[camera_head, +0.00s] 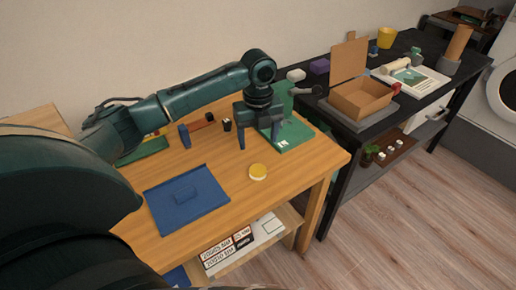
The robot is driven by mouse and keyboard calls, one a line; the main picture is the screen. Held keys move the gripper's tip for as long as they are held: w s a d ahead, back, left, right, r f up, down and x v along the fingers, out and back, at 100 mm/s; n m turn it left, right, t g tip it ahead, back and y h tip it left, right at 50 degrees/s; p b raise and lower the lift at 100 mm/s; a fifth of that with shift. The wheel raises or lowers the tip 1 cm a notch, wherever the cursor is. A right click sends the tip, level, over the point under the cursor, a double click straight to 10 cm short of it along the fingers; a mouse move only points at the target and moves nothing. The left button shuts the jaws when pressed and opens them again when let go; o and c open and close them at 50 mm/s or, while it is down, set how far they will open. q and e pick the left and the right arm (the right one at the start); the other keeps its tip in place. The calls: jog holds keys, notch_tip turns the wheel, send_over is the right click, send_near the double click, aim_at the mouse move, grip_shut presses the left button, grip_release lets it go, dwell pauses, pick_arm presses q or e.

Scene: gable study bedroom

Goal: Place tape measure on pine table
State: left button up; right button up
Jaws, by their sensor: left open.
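The pine table (165,180) is the light wooden table across the left and middle of the view. I see nothing held between the fingers. My right gripper is not in view.
A blue tray (205,208) lies at the table's front left. A blue-ended clamp-like tool (184,136) and a small black item (227,125) stand behind it. On the right, a black table (426,99) holds an open cardboard box (360,101).

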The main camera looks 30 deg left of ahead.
pick_arm(q)
jog(key=d+f+n, duration=0.1)
jog(key=d+f, duration=0.1)
jog(key=s+d+f+n+t+h, duration=0.1)
jog(key=d+f, duration=0.2)
jog(key=s+d+f, duration=0.1)
jog(key=d+f, duration=0.2)
jog(key=shift+d+n+t+h, duration=0.1)
jog(key=shift+n+t+h, duration=0.2)
jog(key=shift+n+h, duration=0.1)
jog(key=s+d+f+n+t+h, duration=0.3)
jog(key=s+d+f+n, duration=0.25)
jog(key=d, duration=0.45)
jog(key=s+n+t, duration=0.6)
jog(key=s+n, duration=0.5)
jog(key=n, duration=0.3)
jog(key=shift+s+a+r+t+y, duration=0.2)
jog(key=shift+r+t+y, duration=0.1)
jog(key=shift+r+t, duration=0.15)
jog(key=shift+n, duration=0.25)
